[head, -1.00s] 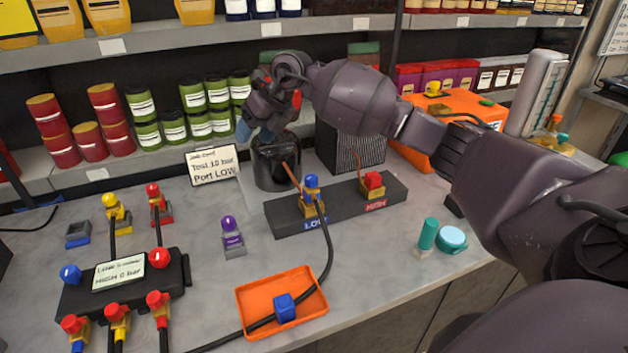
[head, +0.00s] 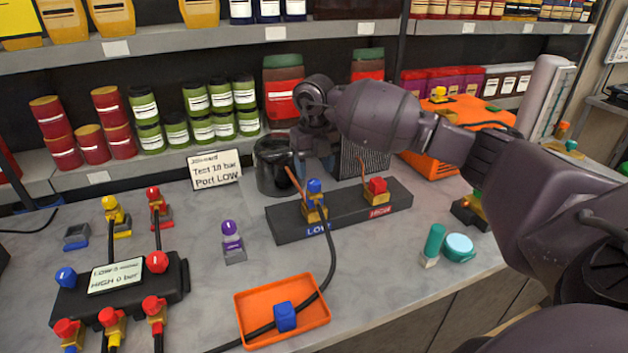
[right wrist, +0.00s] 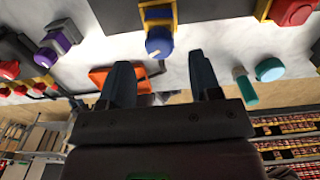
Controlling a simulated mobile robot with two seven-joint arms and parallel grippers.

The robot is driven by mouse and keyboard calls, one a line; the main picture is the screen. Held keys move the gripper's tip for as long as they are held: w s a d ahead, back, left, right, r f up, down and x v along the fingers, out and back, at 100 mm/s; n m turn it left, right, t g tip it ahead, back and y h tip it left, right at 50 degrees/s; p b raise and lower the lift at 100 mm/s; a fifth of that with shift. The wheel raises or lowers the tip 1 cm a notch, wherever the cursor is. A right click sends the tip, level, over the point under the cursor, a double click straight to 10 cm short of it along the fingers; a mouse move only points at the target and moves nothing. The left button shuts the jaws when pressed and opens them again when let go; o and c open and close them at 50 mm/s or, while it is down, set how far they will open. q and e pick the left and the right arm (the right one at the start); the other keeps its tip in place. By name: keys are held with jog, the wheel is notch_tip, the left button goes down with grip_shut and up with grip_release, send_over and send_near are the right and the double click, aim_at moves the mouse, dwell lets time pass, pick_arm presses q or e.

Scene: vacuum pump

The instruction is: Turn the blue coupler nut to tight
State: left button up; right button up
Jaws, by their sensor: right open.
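The blue coupler nut (head: 314,186) sits upright on a brass fitting at the LOW port of the black port bar (head: 345,214). A black hose runs from this fitting toward the orange tray. My right gripper (head: 317,158) is open and empty, pointing down above and behind the nut in the head view. In the right wrist view the nut (right wrist: 159,43) shows beyond the gap between the two spread fingers (right wrist: 162,78), apart from both. My left gripper is not in view.
A red knob (head: 377,186) sits at the HIGH port, right of the nut. A black pot (head: 273,165) stands close behind-left. An orange tray (head: 241,318) holding a blue part (head: 285,316) lies in front. A purple-topped fitting (head: 231,236) stands left, with clear counter around it.

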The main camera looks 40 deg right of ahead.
aim_at(314, 181)
jog(key=shift+f, duration=2)
jog(key=c, duration=0.9)
